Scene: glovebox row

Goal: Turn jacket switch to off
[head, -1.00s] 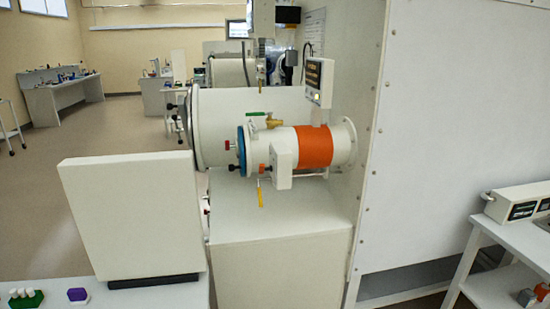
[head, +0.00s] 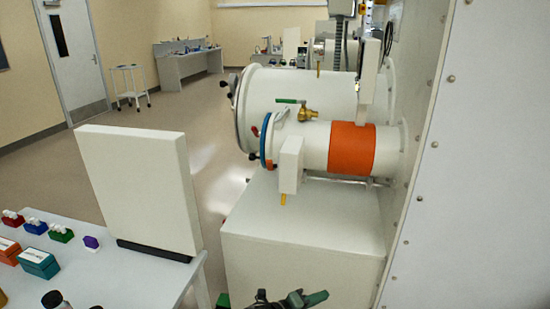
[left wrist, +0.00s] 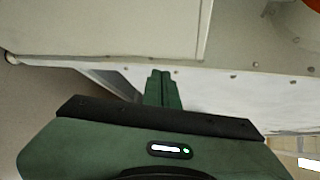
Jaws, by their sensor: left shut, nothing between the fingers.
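The orange jacket band (head: 352,149) wraps a small white horizontal cylinder with a blue-rimmed door, in the head view. A white box (head: 291,164) is on the near side of this cylinder, with a yellow piece under it. No switch lever or its setting can be made out. My left gripper (head: 316,297) shows in part at the bottom edge of the head view, well below the cylinder and apart from it. In the left wrist view its green fingers (left wrist: 161,88) are together and empty, against a pale panel background. My right gripper is not seen.
A white cabinet (head: 300,240) stands below the cylinder. A large white wall panel (head: 480,160) with bolts closes off the right. A table (head: 165,280) with an upright white board (head: 143,180) and small coloured boxes is at left. Open floor lies behind.

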